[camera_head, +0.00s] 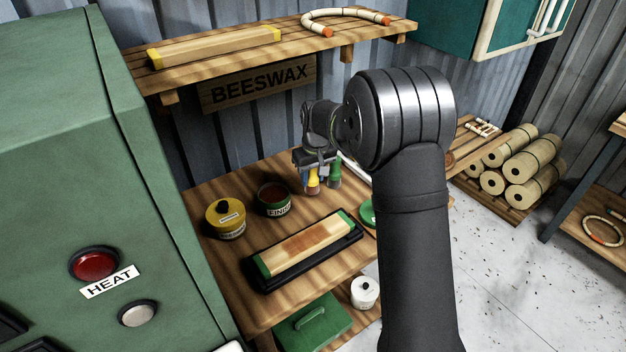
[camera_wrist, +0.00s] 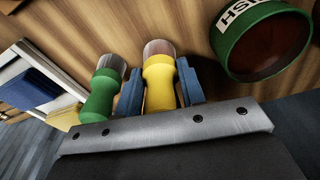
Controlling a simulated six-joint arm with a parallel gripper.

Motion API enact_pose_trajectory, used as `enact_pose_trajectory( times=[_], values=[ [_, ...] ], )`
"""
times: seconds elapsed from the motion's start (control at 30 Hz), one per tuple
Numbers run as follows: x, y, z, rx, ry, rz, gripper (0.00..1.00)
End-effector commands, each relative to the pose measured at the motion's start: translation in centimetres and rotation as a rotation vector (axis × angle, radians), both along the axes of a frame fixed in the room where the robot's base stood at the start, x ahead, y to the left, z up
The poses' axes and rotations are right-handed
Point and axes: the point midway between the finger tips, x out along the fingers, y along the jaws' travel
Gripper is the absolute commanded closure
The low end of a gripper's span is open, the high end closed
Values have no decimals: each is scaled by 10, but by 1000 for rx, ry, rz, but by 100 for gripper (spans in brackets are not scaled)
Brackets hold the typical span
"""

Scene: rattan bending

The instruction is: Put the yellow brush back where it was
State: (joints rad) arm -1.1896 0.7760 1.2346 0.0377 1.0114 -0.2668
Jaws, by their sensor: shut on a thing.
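The yellow brush (camera_wrist: 159,86) is between the two blue fingers of my gripper (camera_wrist: 160,88) in the wrist view, with its brown bristles toward the wooden table. A green brush (camera_wrist: 103,92) is just outside the left finger, close beside it. In the head view my gripper (camera_head: 314,170) is low over the back of the table, with the yellow brush (camera_head: 313,181) below it and the green brush (camera_head: 334,174) to its right. I cannot tell whether the bristles touch the table. The place where the brush was is not clearly visible.
An open green tin (camera_head: 275,205) stands left of the brushes, near a yellow tin (camera_head: 226,228). A wooden block with green ends (camera_head: 306,241) lies on a black base in front. A green round object (camera_head: 367,211) sits at right. A shelf (camera_head: 225,56) overhangs the back.

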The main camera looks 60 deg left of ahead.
Motion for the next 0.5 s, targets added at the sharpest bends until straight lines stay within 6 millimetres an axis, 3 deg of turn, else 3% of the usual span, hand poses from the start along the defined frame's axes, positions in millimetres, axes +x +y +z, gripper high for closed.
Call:
enact_pose_trajectory(
  times=[0.1, 0.47, 0.5],
  values=[
    [0, -1, -15, -2, 1, 0, 87],
    [0, 0, -18, 0, 0, 0, 87],
    [0, 0, -18, 0, 0, 0, 58]
  ],
)
